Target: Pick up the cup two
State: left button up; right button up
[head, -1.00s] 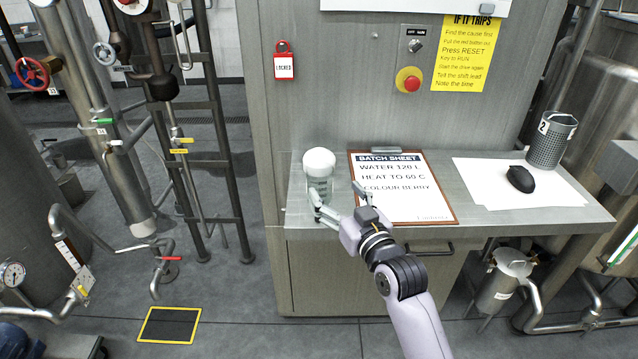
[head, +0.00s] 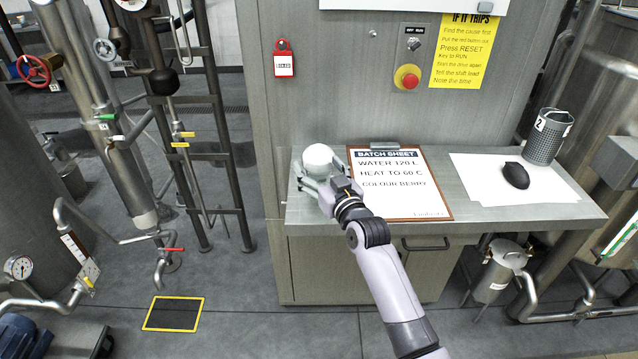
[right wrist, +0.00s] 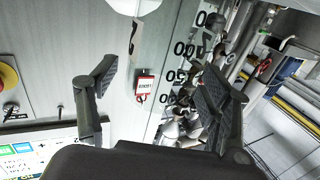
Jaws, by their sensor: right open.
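The cup marked "2" (head: 546,142), a grey mesh cup with a white label, stands at the right end of the metal shelf in the head view. My right gripper (head: 320,172) is far to its left, at a clear container with a rounded white top (head: 318,158). The gripper's fingers are open on either side of that container and partly hide it. In the right wrist view the open fingers (right wrist: 160,85) show with black graduation numbers between them, as on a clear wall. Contact cannot be told. My left gripper is not in view.
A batch sheet clipboard (head: 402,186) lies right of the gripper on the shelf (head: 470,222). A red stop button (head: 407,77) is on the cabinet above. A steel tank stands at the right.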

jog(key=c, duration=1.2)
